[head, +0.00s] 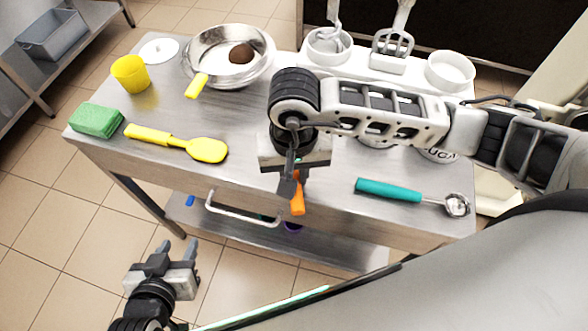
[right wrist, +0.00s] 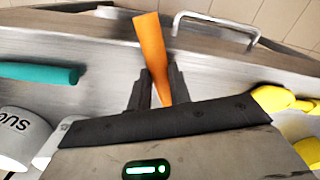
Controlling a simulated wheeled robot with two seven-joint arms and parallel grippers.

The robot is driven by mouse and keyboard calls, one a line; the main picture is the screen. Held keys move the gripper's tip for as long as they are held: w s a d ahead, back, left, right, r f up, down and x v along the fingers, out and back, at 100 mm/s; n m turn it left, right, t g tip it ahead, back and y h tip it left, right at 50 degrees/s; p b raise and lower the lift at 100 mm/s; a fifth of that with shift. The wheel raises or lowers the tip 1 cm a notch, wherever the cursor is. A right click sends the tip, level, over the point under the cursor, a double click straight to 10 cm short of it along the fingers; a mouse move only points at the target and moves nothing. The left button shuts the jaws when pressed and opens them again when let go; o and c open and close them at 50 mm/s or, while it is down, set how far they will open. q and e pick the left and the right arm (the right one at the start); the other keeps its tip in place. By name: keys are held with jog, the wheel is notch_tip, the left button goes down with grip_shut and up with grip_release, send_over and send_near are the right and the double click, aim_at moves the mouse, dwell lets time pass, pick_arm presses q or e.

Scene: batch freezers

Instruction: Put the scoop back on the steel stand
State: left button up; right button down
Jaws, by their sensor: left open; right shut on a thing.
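A scoop with a teal handle (head: 389,191) and a round metal bowl lies on the right front of the steel stand (head: 340,215), a metal-topped table. Its handle also shows at the left of the right wrist view (right wrist: 40,72). My right gripper (head: 296,186) is over the front edge, shut on an orange handle (head: 298,204). In the right wrist view the orange handle (right wrist: 151,45) sticks out between the fingers (right wrist: 158,88). What it belongs to is hidden. My left gripper (head: 177,249) is open and empty, low in front of the table.
A yellow spatula (head: 207,150), green sponge (head: 96,121), yellow cup (head: 130,73) and steel bowl (head: 210,44) stand on the left. A drawer handle (head: 240,216) juts out in front. My right arm crosses above the tabletop.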

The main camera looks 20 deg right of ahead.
jog(key=shift+f, duration=0.2)
jog(key=c, duration=1.3)
grip_release()
jog(key=shift+r, duration=0.1)
jog(key=shift+r, duration=0.1)
jog(key=shift+r, duration=0.25)
notch_tip(320, 180, up, 12)
jog(key=shift+f+b, duration=0.2)
jog(key=shift+b, duration=0.35)
jog(key=shift+s, duration=0.1)
